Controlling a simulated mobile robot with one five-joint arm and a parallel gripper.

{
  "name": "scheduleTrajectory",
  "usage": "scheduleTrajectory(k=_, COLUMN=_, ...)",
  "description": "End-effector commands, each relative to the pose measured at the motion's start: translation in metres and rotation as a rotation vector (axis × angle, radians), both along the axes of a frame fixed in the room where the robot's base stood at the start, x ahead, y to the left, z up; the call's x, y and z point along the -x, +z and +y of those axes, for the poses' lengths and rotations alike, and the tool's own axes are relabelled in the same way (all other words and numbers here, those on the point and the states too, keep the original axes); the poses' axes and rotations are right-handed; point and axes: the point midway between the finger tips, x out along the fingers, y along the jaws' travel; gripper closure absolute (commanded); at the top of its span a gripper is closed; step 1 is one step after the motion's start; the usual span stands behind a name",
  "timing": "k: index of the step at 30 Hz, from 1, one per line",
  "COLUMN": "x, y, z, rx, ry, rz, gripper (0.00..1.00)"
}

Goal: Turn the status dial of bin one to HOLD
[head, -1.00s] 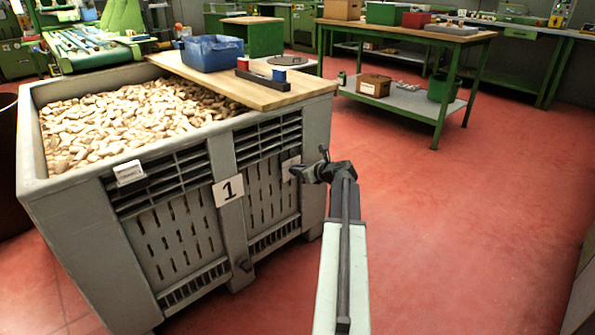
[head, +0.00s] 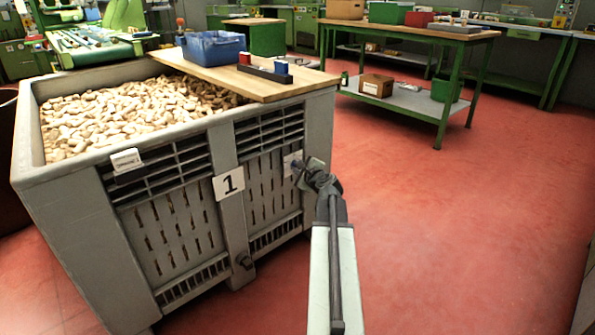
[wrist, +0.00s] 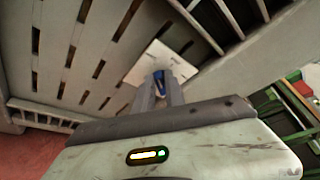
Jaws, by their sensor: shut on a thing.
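Bin one is a large grey plastic crate (head: 65,215) with a white card bearing the number 1 (head: 229,184). A pale plate (head: 289,160) is on its slatted side, right of the number card; the plate also shows in the wrist view (wrist: 140,70). My gripper (head: 299,167) is at this plate. In the wrist view my gripper (wrist: 160,83) has its two fingers shut on a small blue part, the dial's knob (wrist: 159,76), in front of the plate. The fingers hide much of the dial. I cannot read its markings or tell where it points.
The bin is filled with corks (head: 130,110). A wooden board (head: 260,90) across its top holds a blue tray (head: 212,50) and a dark bar with red and blue blocks (head: 264,73). A green workbench (head: 445,90) stands behind. The red floor on the right is clear.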

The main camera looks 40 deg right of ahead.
Motion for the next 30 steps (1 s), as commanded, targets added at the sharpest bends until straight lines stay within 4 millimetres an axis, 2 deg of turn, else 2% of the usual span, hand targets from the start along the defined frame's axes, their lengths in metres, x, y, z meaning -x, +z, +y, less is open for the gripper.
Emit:
scheduleTrajectory(k=1, x=-0.0101, y=0.0003, z=-0.0013, rx=0.024, ry=-0.002, rz=-0.011, gripper=1.0)
scheduleTrajectory(k=12, x=-0.0102, y=0.0017, z=-0.0014, rx=0.146, ry=-0.004, rz=-0.002, gripper=1.0)
scheduleTrajectory(k=26, x=-0.0102, y=0.0024, z=-0.0015, rx=0.159, ry=-0.004, rz=-0.001, gripper=1.0)
scheduleTrajectory(k=27, x=-0.0102, y=0.0024, z=-0.0015, rx=0.159, ry=-0.004, rz=-0.001, gripper=0.76)
scheduleTrajectory(k=28, x=-0.0102, y=0.0023, z=-0.0015, rx=0.159, ry=-0.004, rz=-0.001, gripper=0.67)
scheduleTrajectory(k=30, x=-0.0102, y=0.0019, z=-0.0014, rx=0.159, ry=-0.003, rz=0.0, gripper=0.65)
